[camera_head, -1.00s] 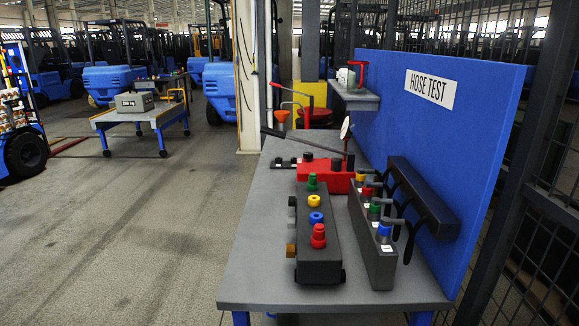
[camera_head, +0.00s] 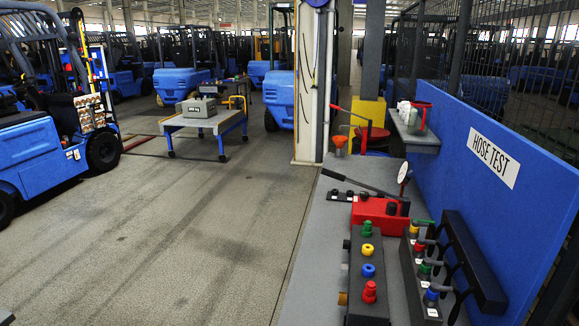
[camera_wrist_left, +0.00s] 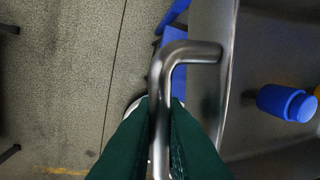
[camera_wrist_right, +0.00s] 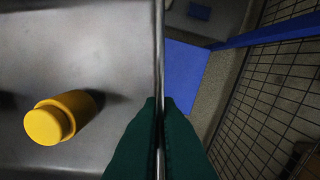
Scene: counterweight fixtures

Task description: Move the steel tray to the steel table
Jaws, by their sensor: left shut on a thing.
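The steel tray shows only in the wrist views. In the left wrist view, its bare metal rim (camera_wrist_left: 226,75) runs down the right of centre, and its bent round handle (camera_wrist_left: 185,52) stands out from it. My left gripper (camera_wrist_left: 160,100) is shut on this handle. In the right wrist view, the tray's grey floor (camera_wrist_right: 90,40) fills the left side. My right gripper (camera_wrist_right: 159,103) has its green fingers closed on a thin metal bar at the tray's side. The tray holds a blue cylinder (camera_wrist_left: 287,103) and a yellow one (camera_wrist_right: 62,117). Neither gripper shows in the head view. I cannot tell which table is the steel table.
A grey-topped bench (camera_head: 318,235) with a blue HOSE TEST board (camera_head: 490,160) stands at right, carrying fittings and a red pump (camera_head: 380,213). A low blue-legged table (camera_head: 190,124) holds a grey weight (camera_head: 196,107). A blue forklift (camera_head: 35,150) stands left. The floor between is clear.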

